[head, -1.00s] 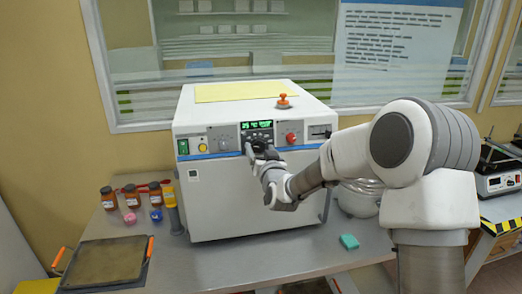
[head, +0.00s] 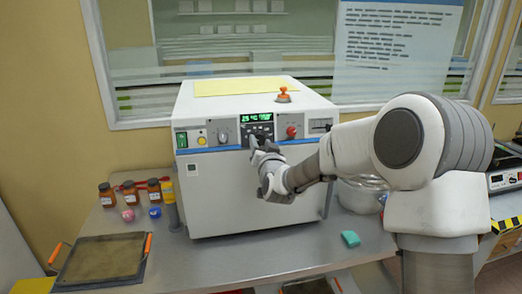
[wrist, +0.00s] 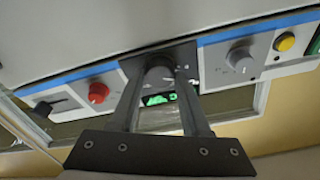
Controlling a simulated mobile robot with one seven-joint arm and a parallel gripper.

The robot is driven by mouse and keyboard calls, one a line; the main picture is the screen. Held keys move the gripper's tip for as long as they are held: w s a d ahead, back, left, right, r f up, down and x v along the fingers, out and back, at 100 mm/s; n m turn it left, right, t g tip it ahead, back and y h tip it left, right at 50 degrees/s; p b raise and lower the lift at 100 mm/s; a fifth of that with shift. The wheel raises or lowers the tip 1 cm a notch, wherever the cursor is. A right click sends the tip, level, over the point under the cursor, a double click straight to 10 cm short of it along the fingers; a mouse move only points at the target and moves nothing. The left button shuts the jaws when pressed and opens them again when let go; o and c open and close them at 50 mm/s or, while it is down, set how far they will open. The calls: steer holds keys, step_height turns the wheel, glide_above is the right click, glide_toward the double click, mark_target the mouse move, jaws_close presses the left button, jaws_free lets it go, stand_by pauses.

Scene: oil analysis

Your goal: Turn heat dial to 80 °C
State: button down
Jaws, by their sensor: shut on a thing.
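The heat dial (wrist: 160,74) is a round grey-black knob on a dark panel in the wrist view. It lies between the fingertips of my gripper (wrist: 158,66), which is shut on it. In the head view my gripper (head: 257,141) reaches the front of the white machine (head: 262,205), and it hides the dial. The green display (head: 257,117) sits just above the gripper and seems to read about 25 °C, with more small characters beside it. I cannot read the dial's markings.
A grey knob (head: 223,135) is left of the display and a red knob (head: 291,132) is right of it. An orange-red button (head: 283,95) stands on top. Several brown jars (head: 107,195) and a tray (head: 103,258) are at the left.

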steer(key=m+b, duration=0.2)
steer(key=b, duration=0.1)
steer(key=m+h+b, duration=0.1)
steer(key=m, duration=0.1)
steer(key=shift+a+f, duration=0.1)
steer(key=shift+f, duration=0.15)
steer(key=m+h+b, duration=0.1)
steer(key=m+b, duration=0.2)
steer(key=m, duration=0.1)
steer(key=shift+a+r, duration=0.1)
steer(key=shift+r, duration=0.05)
steer(key=m+h+b, duration=0.1)
steer(key=m, duration=0.3)
steer(key=shift+r+g, duration=0.2)
steer(key=shift+g, duration=0.1)
steer(key=m+g, duration=0.1)
steer(key=m, duration=0.4)
steer(key=shift+r, duration=0.1)
steer(key=shift+m, duration=0.4)
steer(key=shift+c, duration=1.8)
jaws_free()
